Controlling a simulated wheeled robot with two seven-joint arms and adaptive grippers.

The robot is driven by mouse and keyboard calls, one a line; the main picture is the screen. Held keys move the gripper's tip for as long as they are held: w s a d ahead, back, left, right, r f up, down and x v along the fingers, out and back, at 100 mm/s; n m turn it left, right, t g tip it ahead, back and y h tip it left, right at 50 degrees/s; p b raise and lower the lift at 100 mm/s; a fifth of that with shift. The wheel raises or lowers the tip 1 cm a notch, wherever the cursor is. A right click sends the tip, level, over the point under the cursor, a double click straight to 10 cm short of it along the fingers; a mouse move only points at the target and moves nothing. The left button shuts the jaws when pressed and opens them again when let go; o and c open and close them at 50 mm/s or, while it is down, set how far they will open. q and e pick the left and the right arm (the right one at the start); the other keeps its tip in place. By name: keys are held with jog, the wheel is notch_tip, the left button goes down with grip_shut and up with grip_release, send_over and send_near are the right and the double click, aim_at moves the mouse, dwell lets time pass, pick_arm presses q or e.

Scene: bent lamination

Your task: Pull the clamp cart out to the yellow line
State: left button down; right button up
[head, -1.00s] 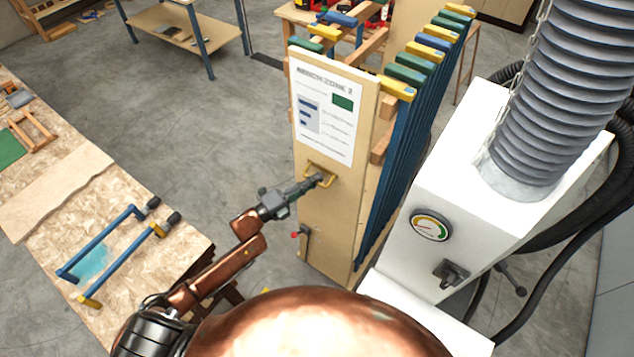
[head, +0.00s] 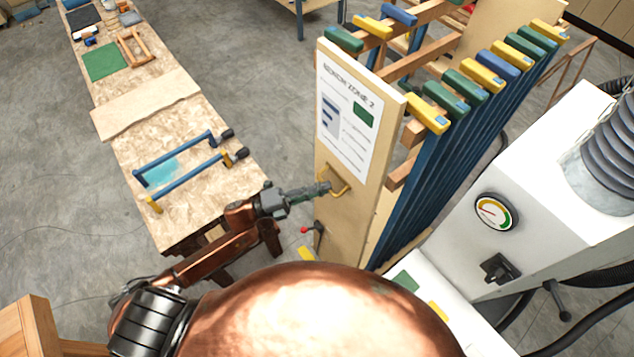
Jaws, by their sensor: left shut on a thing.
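The clamp cart (head: 345,215) is a tall wooden rack with a sign on its end panel, and several blue bar clamps with yellow, green and blue ends hang on it. It stands upright between the workbench and a white machine. A short yellow strip (head: 306,254) shows on the floor by the panel's foot, and another yellow patch (head: 438,311) shows lower right; my body hides what lies between. My right gripper is not in view.
A workbench (head: 180,120) with two bar clamps (head: 190,172) on it runs close on the left. The white machine (head: 540,170) with a gauge and grey hose stands close on the right. A red-knobbed lever (head: 312,230) sits low on the panel. Open floor lies far left.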

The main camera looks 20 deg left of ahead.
pick_arm(q)
jog(key=shift+s+a+r, duration=0.25)
jog(key=shift+s+a, duration=0.15)
jog(key=shift+s, duration=0.15)
jog(key=shift+s+a+r, duration=0.2)
jog(key=shift+s+a, duration=0.15)
jog(key=shift+s, duration=0.15)
jog(key=c, duration=2.5)
grip_release()
jog(key=shift+w+d, duration=0.1)
jog(key=o, duration=0.3)
jog(key=shift+w+d+f, duration=0.1)
jog(key=shift+d, duration=0.05)
jog(key=shift+o, duration=0.8)
jog(key=v, duration=1.2)
jog(key=shift+f, duration=0.15)
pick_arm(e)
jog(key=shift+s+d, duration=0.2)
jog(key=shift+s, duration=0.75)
